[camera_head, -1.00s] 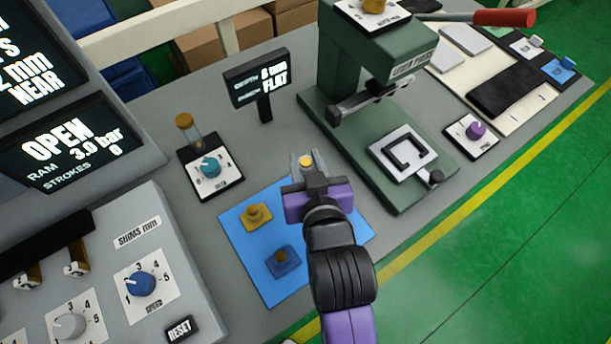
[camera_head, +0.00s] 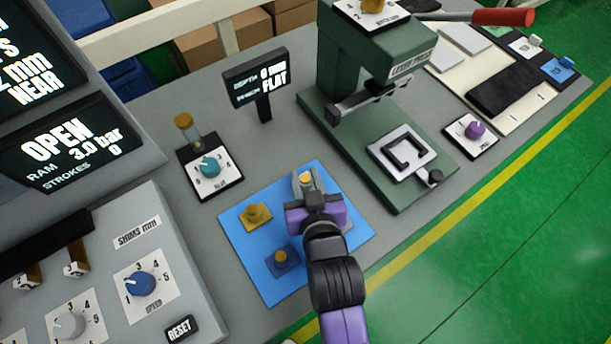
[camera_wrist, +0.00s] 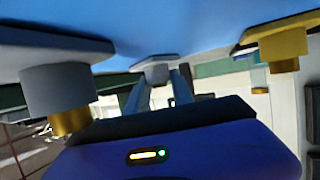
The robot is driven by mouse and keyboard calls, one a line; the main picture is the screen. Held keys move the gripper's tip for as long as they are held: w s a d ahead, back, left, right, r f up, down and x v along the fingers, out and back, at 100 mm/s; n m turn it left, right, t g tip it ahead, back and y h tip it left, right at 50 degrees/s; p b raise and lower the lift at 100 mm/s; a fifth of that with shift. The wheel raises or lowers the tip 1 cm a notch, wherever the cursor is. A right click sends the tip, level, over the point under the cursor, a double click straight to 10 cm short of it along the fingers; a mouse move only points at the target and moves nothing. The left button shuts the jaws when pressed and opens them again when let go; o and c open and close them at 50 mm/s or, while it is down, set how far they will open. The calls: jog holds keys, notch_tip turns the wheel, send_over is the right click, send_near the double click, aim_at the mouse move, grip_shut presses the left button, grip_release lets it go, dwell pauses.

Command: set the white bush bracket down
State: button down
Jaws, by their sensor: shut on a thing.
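In the wrist view the bracket (camera_wrist: 155,70) is a pale plate at the fingertips, close to the blue mat's surface. It is over the upper right part of the blue mat (camera_head: 232,243); I cannot tell whether it touches. A yellow bracket (camera_head: 255,214) and a blue bracket (camera_head: 281,262) sit on the mat to the left of my gripper.
A green press (camera_head: 360,120) with a pale fixture (camera_head: 402,153) stands to the right. A teal-knob box (camera_head: 210,170) and a small display (camera_head: 262,84) stand behind the mat. A control panel (camera_head: 110,270) is at left.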

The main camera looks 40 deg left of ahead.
jog(key=c, duration=1.1)
grip_release()
jog(key=shift+r, duration=0.25)
jog(key=v, duration=1.2)
jog(key=shift+b, duration=0.4)
jog(key=shift+f, duration=0.1)
jog(key=d+f+m+t+h, duration=0.2)
jog(key=d+f+m, duration=0.1)
jog(key=d, duration=0.9)
jog(key=s+d+r+m+t+h, duration=0.1)
jog(key=s+d+r+m+h, duration=0.2)
jog(key=s+d, duration=0.4)
jog(key=s+d+r+m+t+h, duration=0.2)
jog(key=s+d+h, duration=0.3)
jog(key=s+d, duration=0.3)
jog(key=d+r+m, duration=0.1)
jog(key=d, duration=0.3)
jog(key=shift+d+t, duration=0.2)
jog(key=shift+t, duration=0.1)
